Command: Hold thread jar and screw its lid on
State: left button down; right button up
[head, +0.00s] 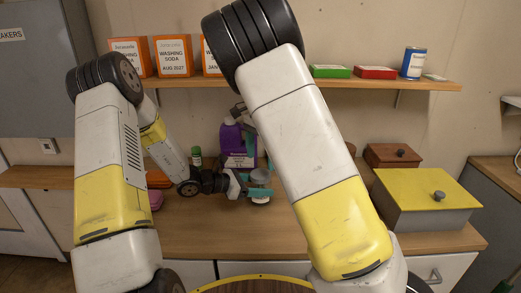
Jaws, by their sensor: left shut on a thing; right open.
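My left gripper (257,188), with teal fingers, comes in from the left just above the wooden counter. It is shut on the small thread jar (260,197), whose lower part shows between and below the fingers. A grey, round top that looks like the lid (260,175) sits at the jar's upper end; I cannot tell how it is seated. My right gripper (256,152) is above the jar, pointing down, open, and partly hidden behind my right arm. The jar appears upright.
A purple jug (236,140) stands close behind the grippers. A green-capped bottle (197,157) is to its left. A yellow-lidded box (427,190) and a brown wooden box (392,155) stand on the right. The front counter (215,235) is clear. A shelf (350,84) with orange boxes (173,56) runs above.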

aim_at(261, 174)
jog(key=n, duration=0.4)
jog(key=shift+r+n, duration=0.2)
jog(key=shift+n, duration=0.2)
jog(key=n, duration=0.6)
jog(key=shift+r+n, duration=0.3)
jog(key=shift+n, duration=0.1)
jog(key=n, duration=0.6)
jog(key=shift+w+r+n, duration=0.1)
jog(key=shift+r+n, duration=0.2)
jog(key=shift+r, duration=0.05)
jog(key=n, duration=0.5)
jog(key=shift+r, duration=0.25)
jog(key=shift+f, duration=4.05)
jog(key=shift+a, duration=0.1)
jog(key=c, duration=1.5)
